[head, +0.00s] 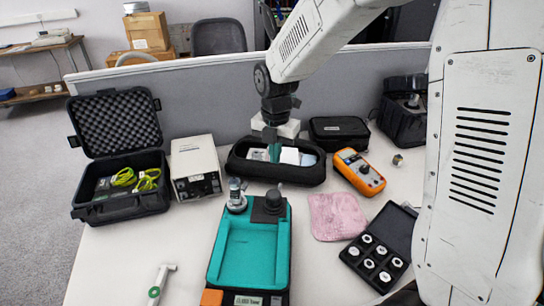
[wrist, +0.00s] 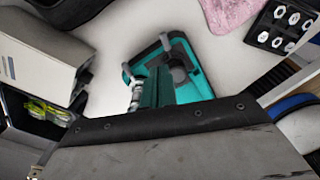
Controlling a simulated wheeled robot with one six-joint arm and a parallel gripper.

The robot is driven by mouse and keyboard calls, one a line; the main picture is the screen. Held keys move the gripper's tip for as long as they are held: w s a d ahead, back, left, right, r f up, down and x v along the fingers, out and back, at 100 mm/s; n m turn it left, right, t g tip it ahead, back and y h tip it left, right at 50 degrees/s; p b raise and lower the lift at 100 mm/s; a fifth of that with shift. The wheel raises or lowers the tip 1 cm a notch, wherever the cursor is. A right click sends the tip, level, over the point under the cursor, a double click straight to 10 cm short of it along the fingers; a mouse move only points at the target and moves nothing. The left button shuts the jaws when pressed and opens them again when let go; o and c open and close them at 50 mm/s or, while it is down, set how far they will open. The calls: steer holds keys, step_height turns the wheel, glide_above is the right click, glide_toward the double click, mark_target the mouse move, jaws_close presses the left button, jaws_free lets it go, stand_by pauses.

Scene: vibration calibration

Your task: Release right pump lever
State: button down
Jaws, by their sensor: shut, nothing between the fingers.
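The teal calibration unit (head: 228,245) lies on the table in the lower middle of the head view, with a silver fitting (head: 236,197) and a dark block with a round knob (head: 270,205) at its far end. The unit (wrist: 200,88) also shows beyond my gripper in the wrist view. I cannot make out a part that is clearly the right pump lever. In the wrist view the dark wrist housing hides much of the lower part.
A beige instrument box (head: 196,160) and an open black case (head: 120,205) stand at left. An orange multimeter (head: 358,170), pink cloth (head: 336,216) and black tray of round parts (head: 385,240) lie at right. A white-handled tool (head: 161,283) lies at front left, with bare table around it.

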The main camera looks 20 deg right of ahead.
mark_target(279, 184)
steer(key=f, duration=0.3)
steer(key=d+f+m, duration=0.1)
steer(key=f, duration=0.2)
steer(key=f+m, duration=0.1)
steer(key=f, duration=0.3)
steer(key=shift+w+d, duration=0.25)
steer(key=s+d+m, duration=0.3)
steer(key=s+m, duration=0.3)
steer(key=m, duration=0.6)
step_height(279, 184, up, 7)
stand_by(1.1)
steer(key=shift+s+d+m, duration=0.1)
steer(key=shift+m, duration=0.2)
